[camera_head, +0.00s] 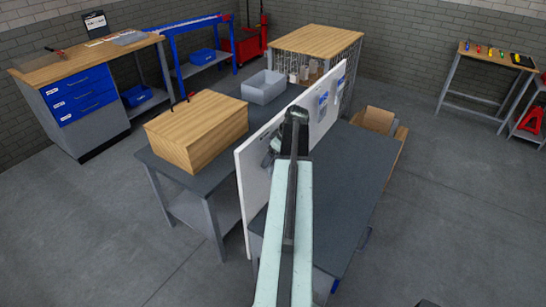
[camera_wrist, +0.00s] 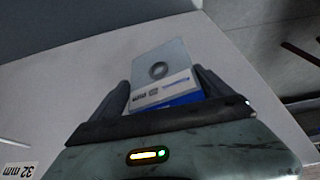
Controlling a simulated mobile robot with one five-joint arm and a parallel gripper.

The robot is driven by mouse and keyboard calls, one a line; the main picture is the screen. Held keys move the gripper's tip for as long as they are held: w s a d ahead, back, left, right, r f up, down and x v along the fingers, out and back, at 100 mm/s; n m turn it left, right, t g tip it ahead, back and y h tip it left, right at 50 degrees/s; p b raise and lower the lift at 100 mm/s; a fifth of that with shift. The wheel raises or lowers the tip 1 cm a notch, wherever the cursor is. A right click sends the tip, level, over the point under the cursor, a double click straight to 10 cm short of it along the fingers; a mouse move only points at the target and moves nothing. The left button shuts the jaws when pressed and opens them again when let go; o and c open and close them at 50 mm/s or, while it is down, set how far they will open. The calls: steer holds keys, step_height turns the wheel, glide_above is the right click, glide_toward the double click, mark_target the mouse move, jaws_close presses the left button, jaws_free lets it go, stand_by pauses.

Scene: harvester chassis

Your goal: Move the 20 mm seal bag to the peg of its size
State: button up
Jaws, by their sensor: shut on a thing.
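My gripper (camera_wrist: 163,88) is shut on the seal bag (camera_wrist: 164,62), held between its two dark fingers. The label print is upside down and seems to read 20 mm. A white upright board (camera_wrist: 50,95) lies behind the bag, with a 32 mm label (camera_wrist: 18,170) at the lower left. No peg is clearly visible behind the bag.
Bluish bags (camera_head: 323,100) hang at the board's far right end. A wooden box (camera_head: 197,130) and a grey bin (camera_head: 264,87) stand left of the board. The grey tabletop (camera_head: 350,165) right of the board is clear. A cardboard box (camera_head: 379,118) is beyond it.

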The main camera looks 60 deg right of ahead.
steer(key=o, duration=1.1)
steer(key=shift+r, duration=0.1)
steer(key=p+v, duration=0.7)
steer(key=v, duration=0.1)
steer(key=shift+f, duration=0.25)
